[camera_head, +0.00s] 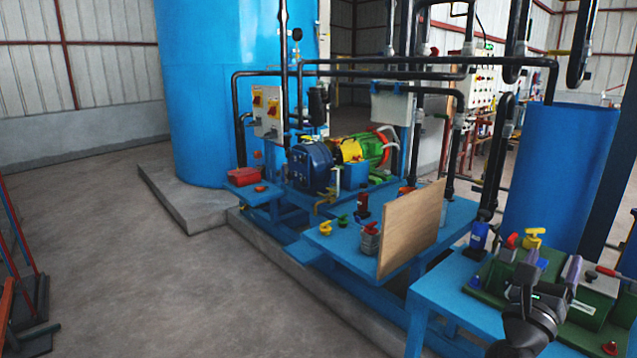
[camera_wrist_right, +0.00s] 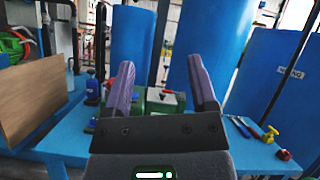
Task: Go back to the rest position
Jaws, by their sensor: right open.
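My right gripper (camera_head: 548,272) is at the lower right of the head view, above the near blue table (camera_head: 425,290). Its two purple-grey fingers are apart with nothing between them. In the right wrist view the open gripper (camera_wrist_right: 163,88) points toward a green device (camera_wrist_right: 152,103) on the blue table top. The green device (camera_head: 592,310) also shows in the head view, partly hidden behind my gripper and wrist. My left gripper is in neither view.
A wooden board (camera_head: 412,230) stands upright on the blue skid left of my right arm. Blue tanks (camera_head: 556,160) and black pipes rise behind. A yellow-handled valve (camera_wrist_right: 270,133) and tools lie right on the table in the wrist view.

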